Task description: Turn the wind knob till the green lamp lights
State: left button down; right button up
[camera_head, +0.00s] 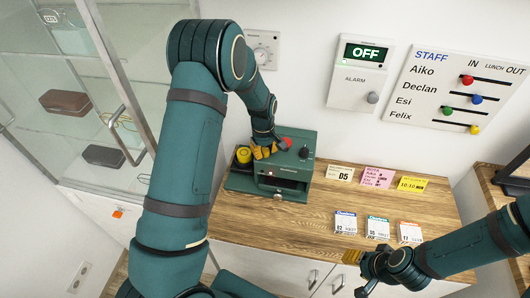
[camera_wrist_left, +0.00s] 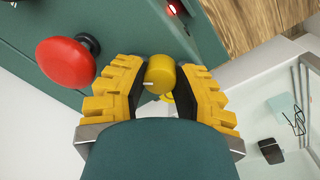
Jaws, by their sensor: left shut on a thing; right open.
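A dark green box (camera_head: 292,165) stands at the counter's back left. Its front shows a small lit red lamp (camera_head: 271,173), seen also in the wrist view (camera_wrist_left: 172,8). I see no lit green lamp. My left gripper (camera_head: 264,153) is over the box, shut on a yellow knob (camera_wrist_left: 160,75) with a white mark, between its fingers in the wrist view. A red mushroom button (camera_wrist_left: 66,62) is beside the fingers. In the head view a yellow cylinder (camera_head: 243,155) shows left of the fingers; I cannot tell if it is that knob. My right gripper (camera_head: 353,258) is open and empty at the counter's front.
A black knob (camera_head: 304,152) is on the box's right. Note cards (camera_head: 377,177) and several small calendar cards (camera_head: 378,228) lie on the wooden counter (camera_head: 300,230). A glass cabinet (camera_head: 85,100) is at left. The wall has an alarm panel reading OFF (camera_head: 362,75) and a staff board (camera_head: 455,88).

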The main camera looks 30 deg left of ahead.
pick_arm(q)
jog(key=m+b, duration=0.1)
jog(key=m, duration=0.4)
jog(key=shift+a+f+m+b, duration=0.1)
jog(key=shift+m+b, duration=0.2)
jog(key=shift+b, duration=0.1)
jog(key=m+b, duration=0.1)
jog(key=m, duration=0.4)
jog(key=shift+g, duration=0.3)
jog(key=m, duration=0.5)
jog(key=shift+m+b, duration=0.4)
jog(key=m, duration=0.5)
jog(key=m+p, duration=0.1)
jog(key=m, duration=0.5)
jog(key=shift+m+g, duration=0.3)
jog(key=shift+m, duration=0.1)
jog(key=m+p, duration=0.1)
jog(key=m, duration=0.4)
jog(key=shift+y+p, duration=0.3)
jog(key=m+p, duration=0.1)
jog(key=m, duration=0.2)
jog(key=m+p, duration=0.1)
jog(key=m, duration=0.2)
jog(key=shift+d+m, duration=0.2)
jog(key=shift+m, duration=0.2)
jog(key=shift+s+m+p, duration=0.1)
jog(key=shift+m+p, duration=1)
jog(key=shift+m, duration=1.4)
